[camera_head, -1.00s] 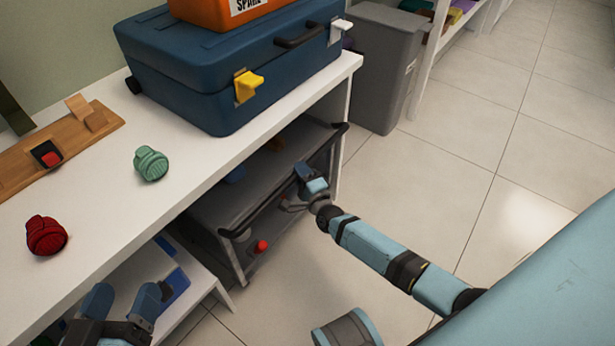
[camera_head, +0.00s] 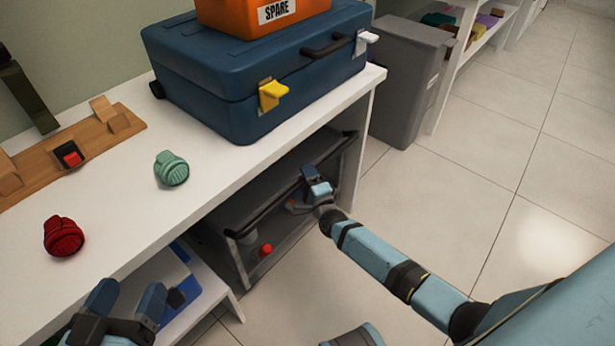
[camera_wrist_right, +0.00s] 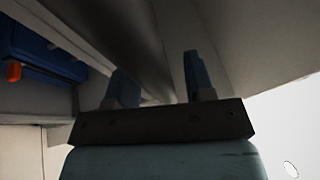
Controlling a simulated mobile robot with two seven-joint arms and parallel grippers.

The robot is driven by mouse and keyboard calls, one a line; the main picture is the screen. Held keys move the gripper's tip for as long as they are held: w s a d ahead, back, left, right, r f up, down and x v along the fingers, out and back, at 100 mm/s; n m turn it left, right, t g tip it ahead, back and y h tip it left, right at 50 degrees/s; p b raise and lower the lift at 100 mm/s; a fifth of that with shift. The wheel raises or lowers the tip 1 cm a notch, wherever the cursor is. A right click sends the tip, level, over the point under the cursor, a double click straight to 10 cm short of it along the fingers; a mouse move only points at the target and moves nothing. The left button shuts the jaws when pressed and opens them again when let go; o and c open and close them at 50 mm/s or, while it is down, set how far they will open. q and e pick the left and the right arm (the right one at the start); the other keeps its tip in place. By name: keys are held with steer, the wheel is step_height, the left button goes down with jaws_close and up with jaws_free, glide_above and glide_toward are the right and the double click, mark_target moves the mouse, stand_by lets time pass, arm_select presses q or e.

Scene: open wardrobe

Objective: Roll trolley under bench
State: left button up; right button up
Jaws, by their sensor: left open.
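The grey trolley (camera_head: 292,236) with dark handle bars stands partly beneath the white bench (camera_head: 110,235), its near side still out past the bench's front edge. A red item (camera_head: 265,250) sits on it. My right gripper (camera_head: 312,180) is at the trolley's near side, by the long dark bar. In the right wrist view its two fingers (camera_wrist_right: 160,85) are apart, with a dark bar running between or behind them; whether they grip it I cannot tell. My left gripper (camera_head: 127,302) is open and empty, low in front of the bench at the bottom left.
A blue case (camera_head: 215,95) with an orange SPARE box (camera_head: 235,16) stands on the bench. A grey bin (camera_head: 405,85) stands beyond the bench's end. A low white shelf (camera_head: 205,290) is left of the trolley. Floor at right is clear.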

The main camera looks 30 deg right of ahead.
arm_select(q)
steer(key=shift+d, duration=0.1)
arm_select(e)
steer(key=shift+s+f, duration=0.1)
steer(key=shift+s, duration=0.5)
arm_select(q)
steer(key=shift+n+t, duration=0.5)
steer(key=shift+n, duration=0.1)
steer(key=shift+s+d+r+p, duration=0.1)
steer(key=shift+s+r+p, duration=0.05)
steer(key=shift+r+p, duration=0.9)
steer(key=shift+s+r+p, duration=0.15)
steer(key=shift+r+p, duration=0.75)
steer(key=shift+r, duration=0.15)
arm_select(e)
steer(key=s+f, duration=0.2)
steer(key=s, duration=1)
steer(key=shift+s+f, duration=0.15)
steer(key=shift+s, duration=0.1)
